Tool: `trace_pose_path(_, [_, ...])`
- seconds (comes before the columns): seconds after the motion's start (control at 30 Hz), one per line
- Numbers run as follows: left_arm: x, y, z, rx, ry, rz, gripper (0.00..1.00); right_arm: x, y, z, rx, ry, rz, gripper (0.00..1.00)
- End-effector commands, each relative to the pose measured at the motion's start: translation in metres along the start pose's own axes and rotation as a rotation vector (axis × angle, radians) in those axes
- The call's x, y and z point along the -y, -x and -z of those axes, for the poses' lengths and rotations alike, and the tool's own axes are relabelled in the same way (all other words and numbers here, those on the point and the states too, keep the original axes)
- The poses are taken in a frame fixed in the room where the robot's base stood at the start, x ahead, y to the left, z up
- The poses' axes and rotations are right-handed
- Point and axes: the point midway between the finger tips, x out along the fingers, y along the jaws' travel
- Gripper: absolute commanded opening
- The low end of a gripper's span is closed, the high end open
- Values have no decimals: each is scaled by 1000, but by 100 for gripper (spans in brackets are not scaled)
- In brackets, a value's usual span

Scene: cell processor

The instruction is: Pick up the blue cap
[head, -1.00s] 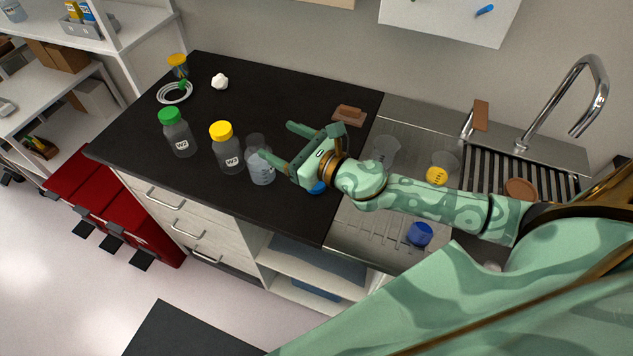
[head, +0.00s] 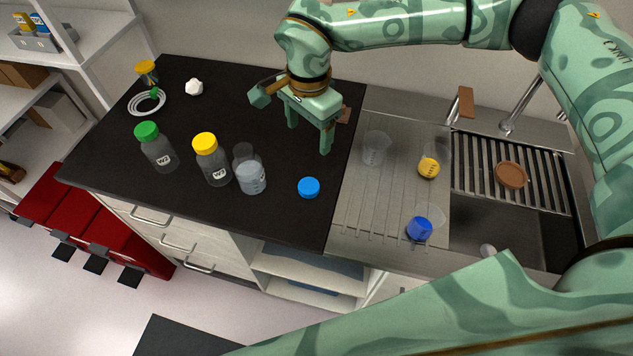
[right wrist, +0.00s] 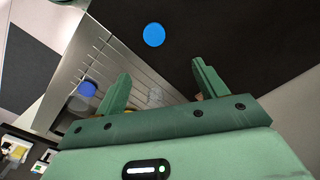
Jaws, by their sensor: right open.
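The blue cap (head: 308,187) lies on the black countertop (head: 215,215), left of the steel sink board. It also shows as a blue disc in the right wrist view (right wrist: 154,35), beyond the fingertips and between them. My right gripper (head: 309,138) is open and empty, pointing down above the counter, behind the cap and apart from it. Its two fingers also show in the right wrist view (right wrist: 160,78). My left gripper is not in view.
A capless bottle (head: 250,175), a yellow-capped bottle (head: 212,163) and a green-capped bottle (head: 157,150) stand left of the cap. A beaker with blue contents (head: 419,229) and other beakers stand on the sink board (head: 375,190). Counter around the cap is clear.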

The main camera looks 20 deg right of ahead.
Motion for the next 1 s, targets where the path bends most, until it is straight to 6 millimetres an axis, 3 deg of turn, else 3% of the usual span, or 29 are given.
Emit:
trace_pose_path(0.13, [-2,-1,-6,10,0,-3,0,-7,-17,1,-6,-32,-36,71])
trace_pose_path(0.5, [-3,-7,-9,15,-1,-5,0,-9,-100,0,-3,-29,-33,71])
trace_pose_path(0.73, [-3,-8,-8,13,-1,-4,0,-10,-120,-1,-3,-28,-31,71])
trace_pose_path(1.0, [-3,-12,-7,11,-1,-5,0,-11,-160,-4,-2,-28,-31,71])
